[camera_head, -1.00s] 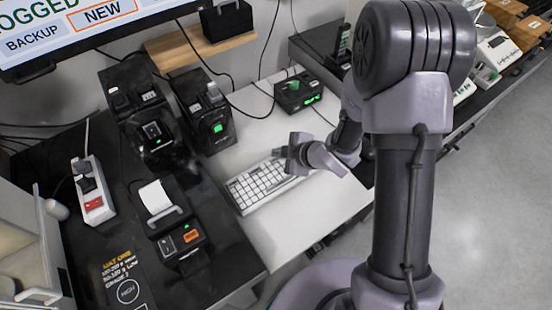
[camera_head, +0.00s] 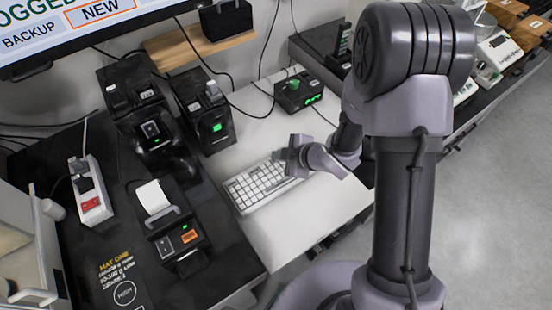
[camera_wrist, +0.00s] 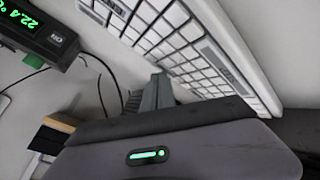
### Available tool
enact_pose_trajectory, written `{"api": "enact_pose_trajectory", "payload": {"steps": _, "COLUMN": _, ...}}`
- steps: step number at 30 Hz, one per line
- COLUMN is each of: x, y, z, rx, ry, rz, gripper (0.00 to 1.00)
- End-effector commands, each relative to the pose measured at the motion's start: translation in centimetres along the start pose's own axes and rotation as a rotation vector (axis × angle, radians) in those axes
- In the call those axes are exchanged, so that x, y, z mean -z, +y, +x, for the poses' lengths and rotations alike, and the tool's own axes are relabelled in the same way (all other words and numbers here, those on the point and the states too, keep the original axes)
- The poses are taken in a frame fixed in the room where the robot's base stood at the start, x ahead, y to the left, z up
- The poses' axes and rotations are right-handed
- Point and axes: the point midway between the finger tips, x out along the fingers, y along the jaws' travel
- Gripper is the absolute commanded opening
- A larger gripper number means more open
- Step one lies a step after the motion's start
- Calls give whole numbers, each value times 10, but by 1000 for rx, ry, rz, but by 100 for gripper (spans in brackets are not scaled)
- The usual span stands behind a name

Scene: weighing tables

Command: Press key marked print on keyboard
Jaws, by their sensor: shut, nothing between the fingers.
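The white keyboard (camera_head: 258,188) lies on the white table top, slanting up to the right. It also shows in the wrist view (camera_wrist: 178,40), running across the top towards the right. One wider grey key (camera_wrist: 222,68) near its right part bears a mark too small to read. No key is clearly legible as print. My gripper (camera_head: 288,153) is above the right end of the keyboard, its fingers shut and empty. In the wrist view the closed fingers (camera_wrist: 155,92) point at the keyboard's near edge; I cannot tell whether they touch it. My gripper hides the keyboard's right end in the head view.
A black box with a green display (camera_head: 298,92) stands behind the keyboard; it also shows in the wrist view (camera_wrist: 38,32). Black devices (camera_head: 205,110) and a label printer (camera_head: 172,225) stand to the left. Cables cross the table behind. The white table front is clear.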

Motion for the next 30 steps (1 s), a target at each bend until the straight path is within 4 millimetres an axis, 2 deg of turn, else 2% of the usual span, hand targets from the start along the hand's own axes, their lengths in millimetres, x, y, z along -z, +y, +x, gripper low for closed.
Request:
{"api": "enact_pose_trajectory", "payload": {"steps": 13, "x": -1, "y": -1, "z": 1, "rx": 0, "ry": 0, "rz": 0, "gripper": 0}}
{"api": "enact_pose_trajectory", "payload": {"steps": 22, "x": 7, "y": 7, "z": -10, "rx": 0, "ry": 0, "rz": 0, "gripper": 0}}
{"api": "enact_pose_trajectory", "payload": {"steps": 30, "x": 7, "y": 7, "z": -10, "rx": 0, "ry": 0, "rz": 0, "gripper": 0}}
